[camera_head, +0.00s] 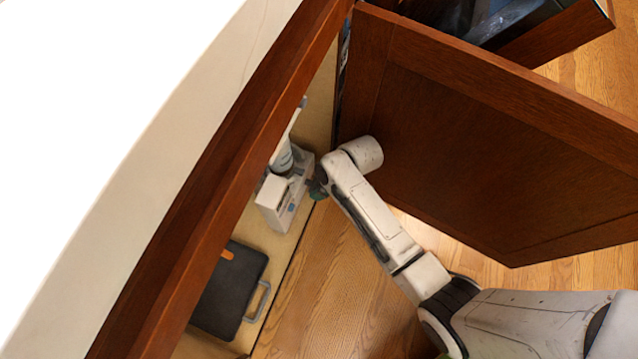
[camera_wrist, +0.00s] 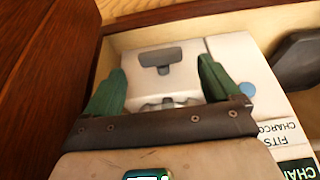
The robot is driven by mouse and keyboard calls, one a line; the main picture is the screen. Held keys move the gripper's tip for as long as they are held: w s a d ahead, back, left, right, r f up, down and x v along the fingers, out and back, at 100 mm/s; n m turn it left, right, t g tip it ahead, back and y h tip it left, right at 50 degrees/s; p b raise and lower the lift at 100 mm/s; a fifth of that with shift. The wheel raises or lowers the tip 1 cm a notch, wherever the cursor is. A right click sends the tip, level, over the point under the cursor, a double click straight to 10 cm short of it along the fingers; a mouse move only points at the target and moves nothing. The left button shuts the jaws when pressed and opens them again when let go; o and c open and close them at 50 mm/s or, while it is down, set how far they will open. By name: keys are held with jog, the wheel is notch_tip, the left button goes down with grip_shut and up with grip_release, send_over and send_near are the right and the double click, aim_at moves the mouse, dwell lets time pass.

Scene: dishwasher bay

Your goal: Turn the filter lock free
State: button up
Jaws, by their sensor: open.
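A white filter unit (camera_head: 280,200) stands inside the open cabinet in the head view. In the wrist view, its white face (camera_wrist: 183,82) carries a grey T-shaped piece (camera_wrist: 160,57), which looks like the filter lock. A second grey part (camera_wrist: 168,103) shows below it, partly hidden by my gripper. My gripper (camera_wrist: 160,85) is open, with its two green fingers apart on either side of the unit's face and nothing held between them. I cannot tell whether the fingertips touch the unit. In the head view, the arm hides most of the gripper (camera_head: 317,186).
A white box (camera_wrist: 285,140) with printed words stands right of the unit in the wrist view, with a dark object (camera_wrist: 298,58) beyond. A black case (camera_head: 232,290) lies in the cabinet. The open wooden door (camera_head: 480,150) is close beside my arm.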

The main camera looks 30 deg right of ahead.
aim_at(311, 183)
jog(key=shift+b+x, duration=0.65)
jog(key=shift+x, duration=1.05)
jog(key=shift+c, duration=0.4)
jog(key=c, duration=1)
